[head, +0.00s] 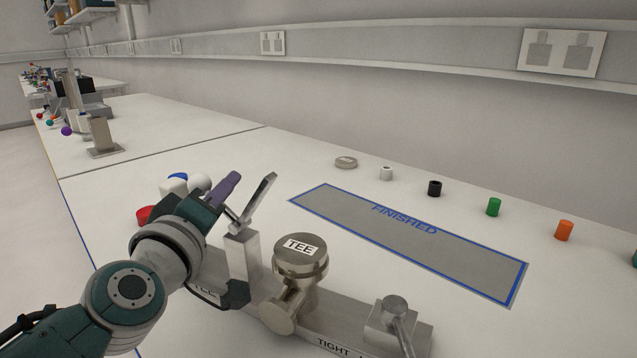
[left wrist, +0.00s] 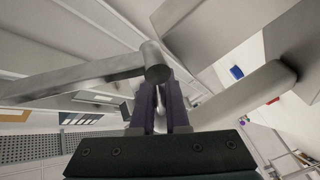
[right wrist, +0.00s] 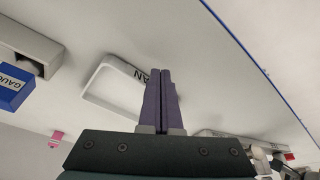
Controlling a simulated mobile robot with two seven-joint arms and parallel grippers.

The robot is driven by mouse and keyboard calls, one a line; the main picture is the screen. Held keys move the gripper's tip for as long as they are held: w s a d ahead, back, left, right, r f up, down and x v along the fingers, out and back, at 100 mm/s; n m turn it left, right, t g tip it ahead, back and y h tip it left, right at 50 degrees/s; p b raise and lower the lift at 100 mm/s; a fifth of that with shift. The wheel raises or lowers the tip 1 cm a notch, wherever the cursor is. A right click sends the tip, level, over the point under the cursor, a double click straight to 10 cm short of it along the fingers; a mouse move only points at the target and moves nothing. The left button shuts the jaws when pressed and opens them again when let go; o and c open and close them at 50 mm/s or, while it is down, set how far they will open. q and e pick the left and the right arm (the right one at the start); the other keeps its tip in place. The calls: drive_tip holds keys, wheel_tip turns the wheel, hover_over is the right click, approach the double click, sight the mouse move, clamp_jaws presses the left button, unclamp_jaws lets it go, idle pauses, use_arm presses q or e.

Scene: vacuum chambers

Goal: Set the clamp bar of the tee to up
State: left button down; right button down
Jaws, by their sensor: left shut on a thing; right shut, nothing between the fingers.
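The metal tee (head: 300,257), with a round cap labelled TEE, stands on a long grey base (head: 335,325). A flat grey clamp bar (head: 262,195) rises at a slant above a square post on the base, left of the tee. My left gripper (head: 237,176) has its purple fingers beside this bar. In the left wrist view the left gripper (left wrist: 158,85) is shut on the round-ended metal bar (left wrist: 75,80); its exact contact is partly hidden. My right gripper (right wrist: 160,72) is shut and empty in the right wrist view.
A block with a round-headed lever (head: 396,308) sits at the base's right end. Behind is the FINISHED mat (head: 400,236), bare, with small coloured caps beyond it. White, blue and red items lie behind my left wrist. The right wrist view shows a white frame (right wrist: 95,85) and a blue box (right wrist: 14,88).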

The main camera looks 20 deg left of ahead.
drive_tip(key=shift+r, duration=0.1)
drive_tip(key=shift+r+p, duration=0.2)
drive_tip(key=shift+p, duration=0.1)
use_arm(q)
drive_tip(key=shift+a+f+n, duration=0.1)
drive_tip(key=shift+f+n, duration=0.2)
drive_tip(key=shift+n, duration=0.2)
drive_tip(key=c, duration=0.9)
unclamp_jaws()
